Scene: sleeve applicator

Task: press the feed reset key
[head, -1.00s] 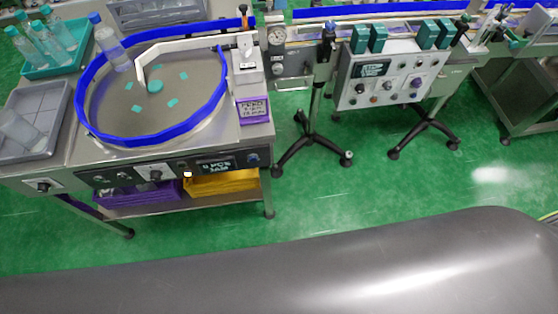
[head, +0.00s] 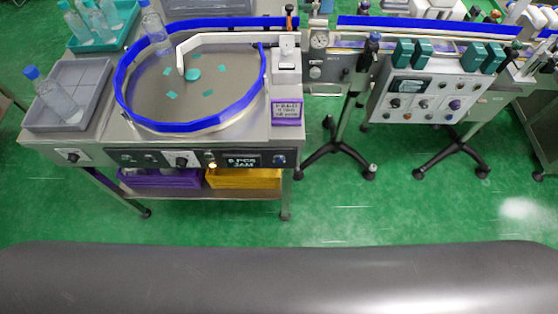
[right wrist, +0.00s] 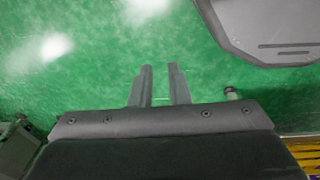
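The rotary feed table (head: 60,140) stands at the left in the head view. Its front panel carries several knobs and buttons, among them a black knob on a pale plate (head: 182,160), a small lit button (head: 211,161) and a blue button (head: 280,159). A small dark display (head: 243,161) there seems to read "PCS JAM". I cannot read a label that marks the feed reset key. My right gripper (right wrist: 161,82) shows only in the right wrist view, its two fingers apart and empty above the green floor. My left gripper is in neither view.
A second control box (head: 425,92) stands on black-footed stands at right. Green floor (head: 240,222) is clear before the table.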

